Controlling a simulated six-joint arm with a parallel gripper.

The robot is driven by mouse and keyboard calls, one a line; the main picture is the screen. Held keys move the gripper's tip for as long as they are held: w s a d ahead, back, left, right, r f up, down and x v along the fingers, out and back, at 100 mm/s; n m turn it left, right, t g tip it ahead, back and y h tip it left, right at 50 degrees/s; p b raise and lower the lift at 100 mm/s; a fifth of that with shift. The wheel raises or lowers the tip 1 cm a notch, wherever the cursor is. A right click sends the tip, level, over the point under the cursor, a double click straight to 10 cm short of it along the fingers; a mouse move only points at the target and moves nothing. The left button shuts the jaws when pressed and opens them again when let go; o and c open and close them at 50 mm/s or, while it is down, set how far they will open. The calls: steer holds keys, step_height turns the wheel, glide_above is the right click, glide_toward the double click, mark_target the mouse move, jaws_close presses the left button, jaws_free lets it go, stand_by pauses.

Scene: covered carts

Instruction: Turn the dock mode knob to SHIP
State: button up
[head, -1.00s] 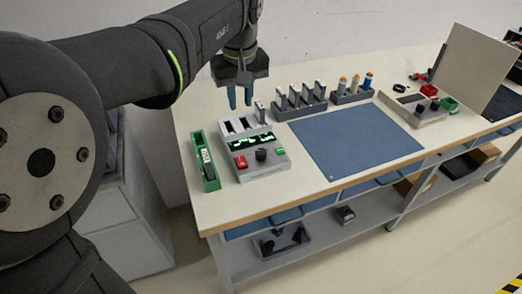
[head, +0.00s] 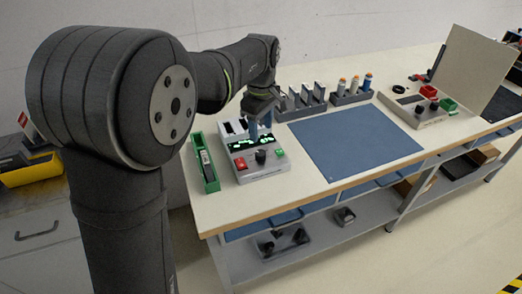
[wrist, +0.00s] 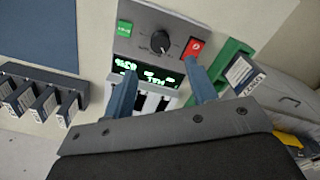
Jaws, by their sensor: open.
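The dock (head: 262,171) is a grey console at the near left of the bench. Its black mode knob (head: 261,156) sits between a red button (head: 240,163) and a green button (head: 279,153), in front of a lit green display (head: 250,143). In the wrist view the knob (wrist: 161,42) is whole and clear, but its labels are too small to read. My gripper (head: 259,128) is above the back of the dock. Its two blue fingers (wrist: 159,72) are apart and empty, over the display and short of the knob.
A green tray (head: 206,166) with a dark item stands just left of the dock. A rack of grey modules (head: 303,100) and a holder with several bottles (head: 352,92) stand behind the blue mat (head: 355,143). The mat is bare.

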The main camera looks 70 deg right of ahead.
mark_target(261, 153)
step_height(261, 153, down, 10)
steer(key=shift+r, duration=0.25)
steer(key=c, duration=1)
